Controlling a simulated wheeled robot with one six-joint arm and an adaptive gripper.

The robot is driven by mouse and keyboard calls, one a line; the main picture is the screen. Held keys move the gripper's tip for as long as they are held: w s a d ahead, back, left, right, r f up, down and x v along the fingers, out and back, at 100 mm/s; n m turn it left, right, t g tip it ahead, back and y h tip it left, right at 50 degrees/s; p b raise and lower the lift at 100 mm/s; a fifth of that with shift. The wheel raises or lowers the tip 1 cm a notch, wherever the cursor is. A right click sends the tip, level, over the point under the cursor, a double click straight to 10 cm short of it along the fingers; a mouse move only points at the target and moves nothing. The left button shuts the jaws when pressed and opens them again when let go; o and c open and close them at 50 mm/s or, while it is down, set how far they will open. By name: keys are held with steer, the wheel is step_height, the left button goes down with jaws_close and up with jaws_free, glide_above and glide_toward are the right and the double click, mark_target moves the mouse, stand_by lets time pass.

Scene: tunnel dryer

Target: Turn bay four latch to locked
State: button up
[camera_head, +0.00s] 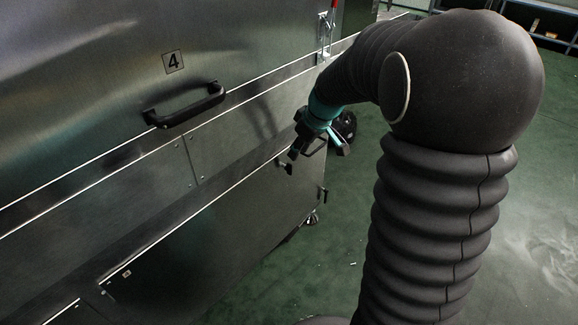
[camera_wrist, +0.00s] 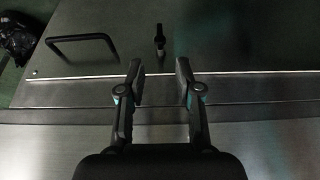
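The steel door marked with a number 4 plate (camera_head: 173,62) fills the left of the head view and has a black bar handle (camera_head: 187,104). In the wrist view a short, dark, upright lever with a pale base (camera_wrist: 159,41) sits on the dark panel, beyond my fingertips and roughly between their lines. It may be the bay four latch; its locked or unlocked setting cannot be read. My gripper (camera_head: 318,149) hangs in front of the lower panel near its right end. In the wrist view my gripper (camera_wrist: 158,80) is open, with nothing between its fingers.
A red-handled clamp (camera_head: 326,35) stands at the door's upper right edge. A black U-shaped handle (camera_wrist: 83,45) is left of the lever in the wrist view. A black bag (camera_wrist: 15,38) lies at the far left. Green floor (camera_head: 290,275) is open beside the machine.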

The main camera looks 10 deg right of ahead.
mark_target(291, 165)
steer(key=x, duration=0.9)
steer(key=shift+f, duration=0.3)
jaws_close()
